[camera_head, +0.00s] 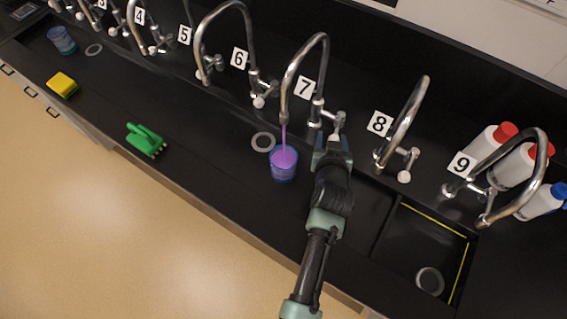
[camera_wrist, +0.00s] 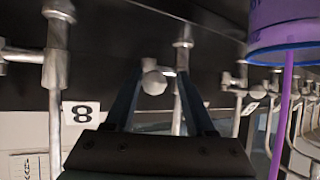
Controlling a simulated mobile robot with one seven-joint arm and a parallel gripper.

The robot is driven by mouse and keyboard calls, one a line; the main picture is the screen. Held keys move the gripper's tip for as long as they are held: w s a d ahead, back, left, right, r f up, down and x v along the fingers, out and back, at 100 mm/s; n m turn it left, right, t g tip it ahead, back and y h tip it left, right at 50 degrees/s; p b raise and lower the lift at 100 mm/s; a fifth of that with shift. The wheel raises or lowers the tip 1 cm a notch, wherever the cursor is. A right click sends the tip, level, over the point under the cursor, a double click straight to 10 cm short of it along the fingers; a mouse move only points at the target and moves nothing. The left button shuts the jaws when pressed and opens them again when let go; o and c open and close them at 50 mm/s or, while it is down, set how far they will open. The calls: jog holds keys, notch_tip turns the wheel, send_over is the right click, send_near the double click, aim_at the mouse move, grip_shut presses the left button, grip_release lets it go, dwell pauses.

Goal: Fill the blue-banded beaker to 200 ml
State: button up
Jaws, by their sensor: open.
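A beaker with a blue rim (camera_head: 284,172) stands under the spout of tap 7 (camera_head: 290,75). A purple stream (camera_head: 284,135) runs from the spout into it, and purple liquid shows inside. The graduations are too small to read. The beaker also shows at the upper right of the wrist view (camera_wrist: 283,18), which is upside down. My gripper (camera_head: 332,140) is at the handle of tap 7, right of the beaker. In the wrist view its open fingers (camera_wrist: 158,80) stand on both sides of the handle's pale knob (camera_wrist: 153,83); contact cannot be told.
A second blue beaker (camera_head: 62,42) stands far left. A yellow sponge (camera_head: 62,84) and a green brush (camera_head: 146,139) lie on the black counter. Tap 8 (camera_head: 404,120) is close right of my arm. White bottles (camera_head: 490,142) stand behind tap 9. A yellow-edged basin (camera_head: 425,245) is at right.

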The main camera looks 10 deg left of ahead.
jog(key=shift+a, duration=0.4)
jog(key=p+v, duration=0.5)
jog(key=v, duration=0.2)
jog(key=shift+w, duration=0.1)
dwell(0.5)
